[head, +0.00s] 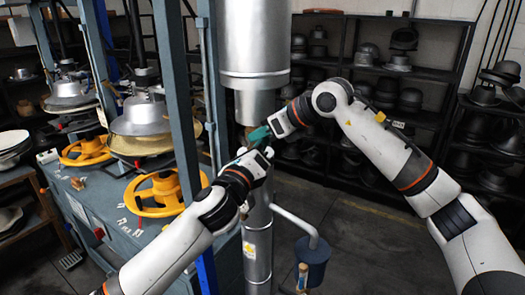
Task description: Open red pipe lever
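A tall silver pipe (254,40) stands in the middle of the head view, with a narrower section below its wide top. I cannot make out a red lever on it; the stretch behind my grippers is largely hidden. My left gripper (262,154) comes up from the lower left and is in front of the pipe. My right gripper (262,133) reaches in from the right, with teal fingertips at the pipe just above the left gripper. The two grippers are very close together. Whether either is open or holds something is too small to tell.
A blue press frame (178,100) with yellow handwheels (155,193) and metal hat moulds (140,117) stands at the left. A side pipe leads to a blue pot (309,262) at lower right of the main pipe. Shelves (425,73) of dark hat blocks line the back; floor at right is clear.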

